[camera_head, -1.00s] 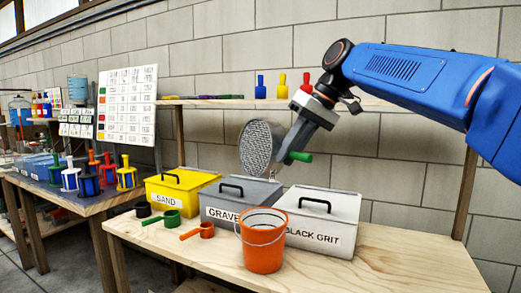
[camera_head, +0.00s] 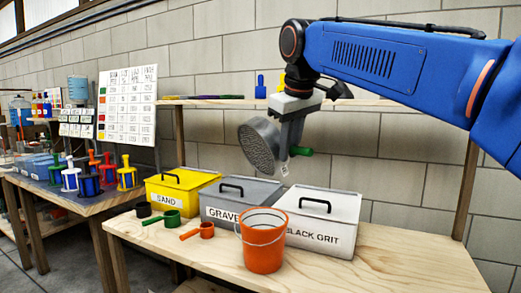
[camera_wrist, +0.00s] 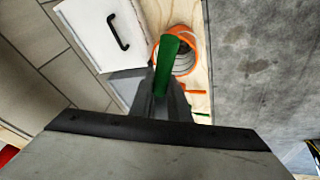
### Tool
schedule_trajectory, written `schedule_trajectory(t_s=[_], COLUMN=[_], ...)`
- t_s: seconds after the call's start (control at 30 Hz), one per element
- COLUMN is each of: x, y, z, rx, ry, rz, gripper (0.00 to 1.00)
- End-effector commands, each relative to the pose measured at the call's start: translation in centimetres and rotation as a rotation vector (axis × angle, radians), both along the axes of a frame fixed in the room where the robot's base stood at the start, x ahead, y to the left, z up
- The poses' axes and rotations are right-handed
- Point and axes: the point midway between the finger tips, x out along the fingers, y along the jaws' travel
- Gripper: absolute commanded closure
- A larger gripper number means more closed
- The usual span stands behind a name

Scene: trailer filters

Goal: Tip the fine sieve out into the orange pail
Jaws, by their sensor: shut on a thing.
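The fine sieve (camera_head: 259,146) is a round grey mesh pan with a green handle (camera_head: 301,151). My gripper (camera_head: 290,140) is shut on the green handle, which also shows between the fingers in the wrist view (camera_wrist: 167,65). The sieve is tilted, its mesh face turned toward the head camera, and hangs in the air above the bins. The orange pail (camera_head: 263,252) stands upright on the bench, below and in front of the sieve. In the wrist view the pail (camera_wrist: 188,68) lies partly behind the handle. Its contents cannot be made out.
A yellow SAND bin (camera_head: 166,198), a grey GRAVEL bin (camera_head: 220,212) and a white BLACK GRIT bin (camera_head: 330,238) stand lidded behind the pail. Green (camera_head: 172,218) and orange (camera_head: 206,230) scoops lie left of it.

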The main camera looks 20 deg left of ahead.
Motion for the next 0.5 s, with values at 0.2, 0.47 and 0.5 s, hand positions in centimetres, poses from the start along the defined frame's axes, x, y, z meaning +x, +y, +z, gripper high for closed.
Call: schedule_trajectory(t_s=[0.2,0.47,0.5], x=[-0.22,-0.18,-0.16], y=[0.1,0.1,0.09], z=[0.42,0.89,0.91], rx=[-0.099,-0.216,-0.235], ry=[-0.144,-0.315,-0.34], rz=[0.003,0.004,0.004], gripper=[1.0,1.0,1.0])
